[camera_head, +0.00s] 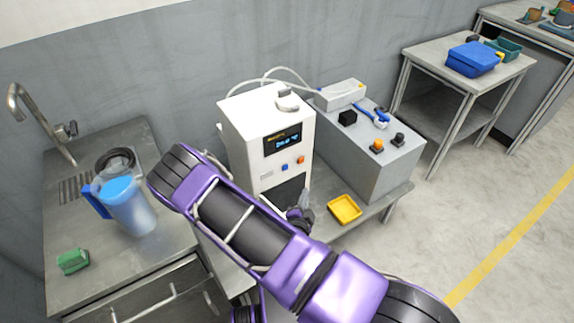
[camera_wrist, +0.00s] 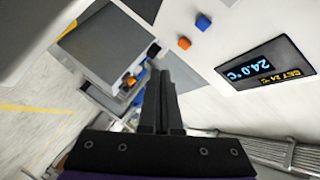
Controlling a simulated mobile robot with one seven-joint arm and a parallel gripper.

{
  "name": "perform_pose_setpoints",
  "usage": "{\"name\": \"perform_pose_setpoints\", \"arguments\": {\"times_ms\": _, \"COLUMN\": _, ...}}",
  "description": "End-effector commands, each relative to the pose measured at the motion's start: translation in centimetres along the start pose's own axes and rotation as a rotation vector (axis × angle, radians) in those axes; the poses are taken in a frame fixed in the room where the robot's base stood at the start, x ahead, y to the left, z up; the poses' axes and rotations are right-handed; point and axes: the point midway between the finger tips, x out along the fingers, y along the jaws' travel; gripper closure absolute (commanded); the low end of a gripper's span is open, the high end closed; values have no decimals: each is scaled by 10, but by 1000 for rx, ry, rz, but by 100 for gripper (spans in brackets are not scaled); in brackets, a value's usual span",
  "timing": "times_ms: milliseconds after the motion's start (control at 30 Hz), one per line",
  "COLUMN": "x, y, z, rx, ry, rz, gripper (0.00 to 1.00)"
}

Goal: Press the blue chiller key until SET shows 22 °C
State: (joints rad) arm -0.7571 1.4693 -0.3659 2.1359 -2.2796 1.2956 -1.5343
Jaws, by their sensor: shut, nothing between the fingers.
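The white chiller (camera_head: 240,122) stands on a bench in the middle of the head view. Its dark display (camera_head: 283,140) is too small to read there. In the wrist view, the display (camera_wrist: 266,67) is upside down and reads 24.0 °C, with SET 24 °C in yellow. The small blue key (camera_head: 285,167) sits left of the orange key (camera_head: 301,160). In the wrist view the blue key (camera_wrist: 203,22) and orange key (camera_wrist: 184,43) are both uncovered. My gripper (camera_wrist: 161,72) is shut and empty, apart from both keys. In the head view my gripper (camera_head: 304,196) is below the keys, partly hidden by my arm.
A yellow tray (camera_head: 345,209) lies right of my gripper. A grey box (camera_head: 375,155) with knobs stands right of the chiller. A sink counter (camera_head: 165,240) with a blue jug (camera_head: 128,208) and green sponge (camera_head: 73,261) is at left. A blue case (camera_head: 473,59) sits on a far table.

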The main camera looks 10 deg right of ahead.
Motion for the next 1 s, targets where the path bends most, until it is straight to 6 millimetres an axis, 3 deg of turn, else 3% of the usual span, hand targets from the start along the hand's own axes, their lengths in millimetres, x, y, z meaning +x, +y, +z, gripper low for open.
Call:
{"name": "perform_pose_setpoints", "arguments": {"times_ms": 433, "x": 4, "y": -2, "z": 4, "rx": 1, "ry": 0, "rz": 1, "gripper": 100}}
{"name": "perform_pose_setpoints", "arguments": {"times_ms": 1000, "x": 54, "y": -38, "z": 40, "rx": 1, "ry": -1, "rz": -1, "gripper": 100}}
